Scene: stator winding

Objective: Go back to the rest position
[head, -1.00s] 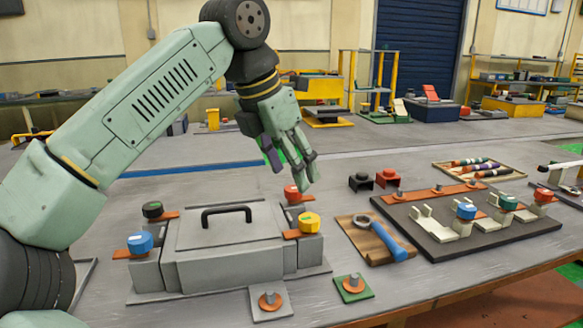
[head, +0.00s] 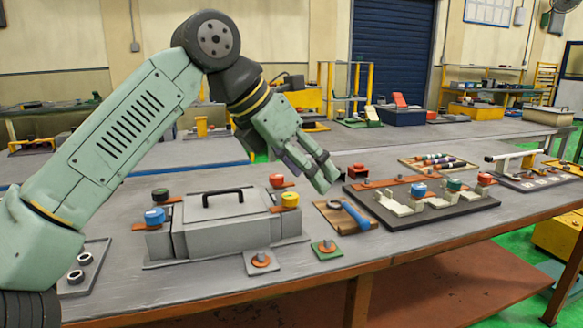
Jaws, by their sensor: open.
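My gripper (head: 325,175) is open and empty in the head view. It hangs in the air at the end of my bent green arm, with its fingers pointing down and to the right. It appears above the table, right of the grey box and near the wrench. The grey box (head: 215,236) has a black handle (head: 223,197) on its lid.
A blue-handled wrench (head: 356,215) lies on a wooden board. A dark board (head: 445,214) holds white brackets with coloured caps. Two small plates (head: 262,262) with bolts lie near the front edge (head: 330,270). A tray of coloured rods (head: 440,163) lies behind. Bare table lies between these things.

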